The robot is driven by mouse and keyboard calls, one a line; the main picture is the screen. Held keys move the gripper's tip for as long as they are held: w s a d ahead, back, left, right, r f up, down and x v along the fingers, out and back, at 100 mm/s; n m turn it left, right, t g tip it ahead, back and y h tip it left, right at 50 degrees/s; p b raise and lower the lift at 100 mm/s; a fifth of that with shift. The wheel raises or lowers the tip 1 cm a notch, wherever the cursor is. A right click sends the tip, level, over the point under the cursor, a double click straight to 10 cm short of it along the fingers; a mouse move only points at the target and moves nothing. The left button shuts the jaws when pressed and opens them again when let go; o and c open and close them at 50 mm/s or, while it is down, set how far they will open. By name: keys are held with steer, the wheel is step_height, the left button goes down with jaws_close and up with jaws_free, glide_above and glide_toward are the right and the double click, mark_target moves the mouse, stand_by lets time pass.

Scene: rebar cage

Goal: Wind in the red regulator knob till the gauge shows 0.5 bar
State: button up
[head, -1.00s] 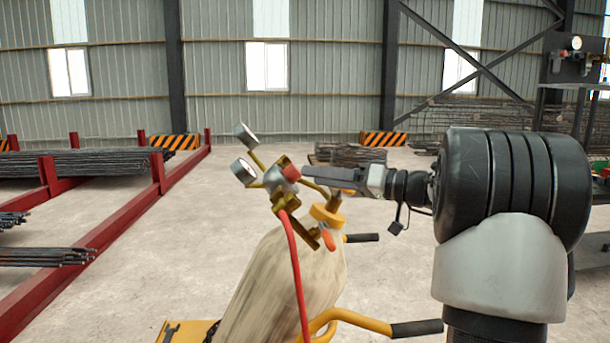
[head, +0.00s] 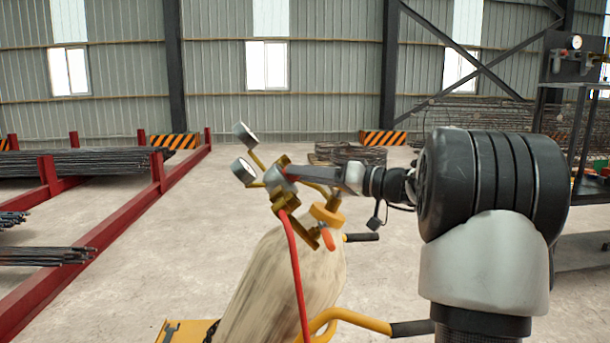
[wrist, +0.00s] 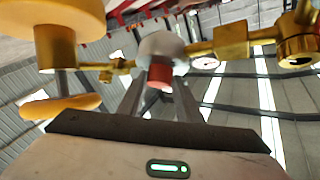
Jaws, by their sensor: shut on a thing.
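The red regulator knob (wrist: 160,76) sits on the round grey regulator body (wrist: 160,45) in the wrist view. In the head view the knob (head: 292,172) is mostly covered by my gripper (head: 300,175). In the wrist view my gripper (wrist: 160,85) has its two fingers on either side of the knob, shut on it. Two round gauges, an upper one (head: 244,136) and a lower one (head: 243,171), stand left of the regulator in the head view. Their dials are turned away or too small to read.
The regulator is on a pale gas cylinder (head: 280,280) with a yellow collar (head: 327,214). A red hose (head: 297,270) hangs down its front. A yellow trolley handle (head: 350,314) is below my arm. Red racks with rebar (head: 85,163) stand at left. The floor between is clear.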

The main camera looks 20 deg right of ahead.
steer(key=m+h, duration=0.1)
steer(key=m, duration=0.1)
steer(key=m+h+b, duration=0.1)
steer(key=m+h, duration=0.1)
steer(key=m+h+b, duration=0.1)
steer(key=m+h, duration=0.1)
steer(key=shift+s+a+r, duration=0.2)
steer(key=shift+a+r, duration=0.1)
steer(key=o, duration=1)
steer(key=shift+o, duration=0.2)
steer(key=v, duration=1.7)
steer(key=shift+s+f, duration=0.2)
steer(key=shift+s, duration=0.15)
